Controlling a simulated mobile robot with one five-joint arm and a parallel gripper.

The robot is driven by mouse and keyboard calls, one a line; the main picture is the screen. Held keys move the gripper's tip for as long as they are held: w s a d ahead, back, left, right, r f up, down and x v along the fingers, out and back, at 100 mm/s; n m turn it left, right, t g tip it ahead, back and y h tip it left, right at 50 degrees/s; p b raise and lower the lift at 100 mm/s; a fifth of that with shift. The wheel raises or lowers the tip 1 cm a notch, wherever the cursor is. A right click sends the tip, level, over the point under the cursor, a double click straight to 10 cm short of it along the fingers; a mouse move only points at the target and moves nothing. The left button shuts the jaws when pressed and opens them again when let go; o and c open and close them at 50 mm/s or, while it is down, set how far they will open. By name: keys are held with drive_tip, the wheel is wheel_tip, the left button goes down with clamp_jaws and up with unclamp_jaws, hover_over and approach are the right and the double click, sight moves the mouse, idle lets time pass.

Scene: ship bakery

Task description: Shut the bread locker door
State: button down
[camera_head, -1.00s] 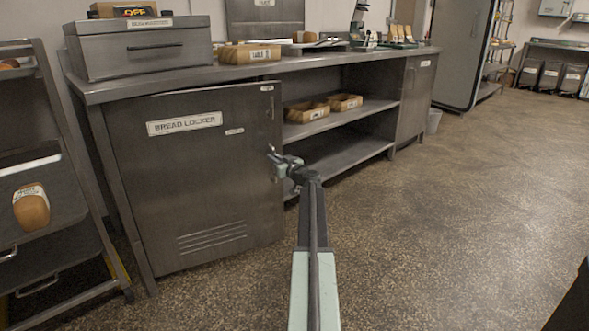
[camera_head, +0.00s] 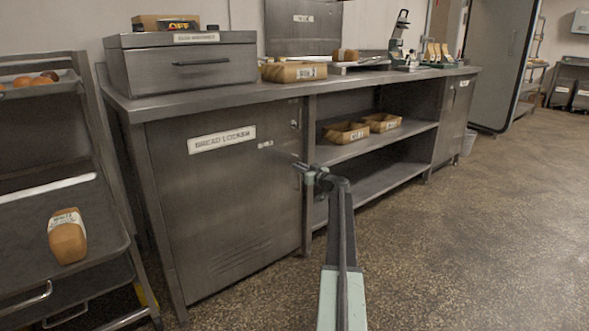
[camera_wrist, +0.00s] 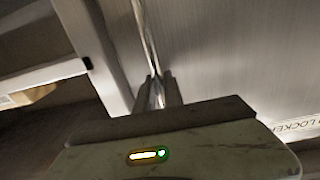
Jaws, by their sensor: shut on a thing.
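The bread locker door (camera_head: 225,205) is a grey steel panel with a "BREAD LOCKER" label, under the left end of the steel counter. It looks flush, or nearly so, with the counter's front frame. My gripper (camera_head: 305,168) is at the door's right edge. In the wrist view the door (camera_wrist: 230,60) fills the right side, and my gripper (camera_wrist: 157,92) has its two fingers closed around a thin upright metal handle (camera_wrist: 145,30). The exact contact at the fingertips is small and partly hidden by the gripper body.
Open shelves with wooden trays (camera_head: 345,132) lie right of the door. A rack (camera_head: 60,200) with a bread loaf (camera_head: 67,237) stands close on the left. The counter top (camera_head: 225,95) carries a steel box (camera_head: 185,65). The speckled floor (camera_head: 450,240) on the right is clear.

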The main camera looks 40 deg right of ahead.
drive_tip(key=shift+w+d+r, duration=0.1)
drive_tip(key=shift+d, duration=0.35)
drive_tip(key=c, duration=1.5)
unclamp_jaws()
drive_tip(key=shift+w, duration=0.1)
drive_tip(key=shift+o, duration=0.2)
drive_tip(key=shift+a, duration=0.25)
drive_tip(key=s+a, duration=0.1)
drive_tip(key=s, duration=0.6)
drive_tip(key=shift+s, duration=0.3)
